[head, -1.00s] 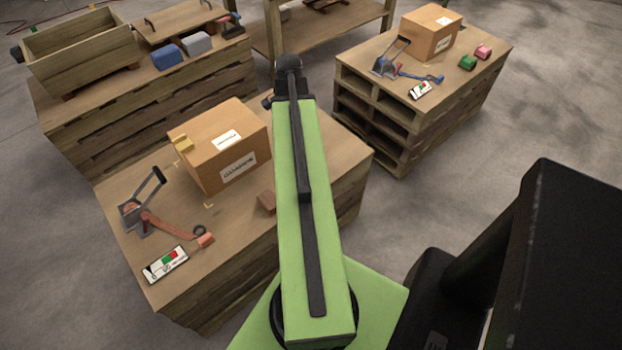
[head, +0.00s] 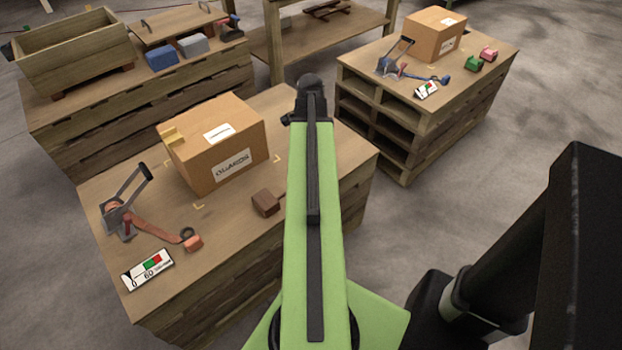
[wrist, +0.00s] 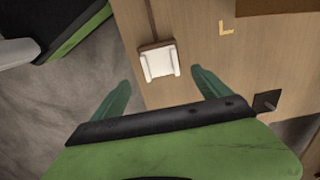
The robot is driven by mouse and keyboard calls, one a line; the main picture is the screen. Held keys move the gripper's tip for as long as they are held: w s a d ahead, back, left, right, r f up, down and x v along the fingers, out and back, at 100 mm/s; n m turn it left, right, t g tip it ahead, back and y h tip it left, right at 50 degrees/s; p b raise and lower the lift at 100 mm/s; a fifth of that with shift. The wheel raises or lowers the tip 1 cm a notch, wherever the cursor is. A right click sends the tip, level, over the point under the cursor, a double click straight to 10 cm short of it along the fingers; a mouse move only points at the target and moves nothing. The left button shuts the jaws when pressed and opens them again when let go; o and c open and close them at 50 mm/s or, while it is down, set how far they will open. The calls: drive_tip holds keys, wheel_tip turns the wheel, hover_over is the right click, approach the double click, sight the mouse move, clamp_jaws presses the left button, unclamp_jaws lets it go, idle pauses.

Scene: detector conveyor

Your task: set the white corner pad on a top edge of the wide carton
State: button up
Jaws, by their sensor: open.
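The white corner pad (wrist: 159,64) lies on the wooden top in the wrist view, near its edge, with a brown strip along its far side. My gripper (wrist: 162,77) is open, its green fingers spread to either side just short of the pad, not closed on it. The carton (head: 218,152), brown with white labels, stands on the near pallet in the head view; I take it as the wide one. A yellow pad (head: 172,135) sits on its left top edge. In the head view my arm hides the white pad and my gripper's fingers.
A brown block (head: 266,203) lies in front of the carton. A strapping tool (head: 120,217) and a marked card (head: 148,270) lie at the left. Another carton (head: 434,36) stands on the right pallet. Yellow corner marks (wrist: 226,28) show on the wood.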

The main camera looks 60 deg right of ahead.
drive_tip(key=shift+f+b, duration=2.7)
drive_tip(key=shift+f, duration=0.45)
drive_tip(key=shift+r, duration=0.2)
drive_tip(key=c, duration=1.5)
drive_tip(key=r+p, duration=0.5)
drive_tip(key=shift+s+d+r+p, duration=0.15)
drive_tip(key=shift+s+p, duration=0.05)
drive_tip(key=shift+p, duration=0.15)
drive_tip(key=s+d+r+p, duration=0.1)
drive_tip(key=s+r+p, duration=0.1)
drive_tip(key=s, duration=0.1)
drive_tip(key=s+d+r+p, duration=0.1)
drive_tip(key=s+d, duration=0.1)
drive_tip(key=s, duration=0.1)
drive_tip(key=s+d+r+p, duration=0.2)
drive_tip(key=s, duration=0.2)
drive_tip(key=shift+r+p, duration=0.3)
drive_tip(key=shift+p, duration=0.05)
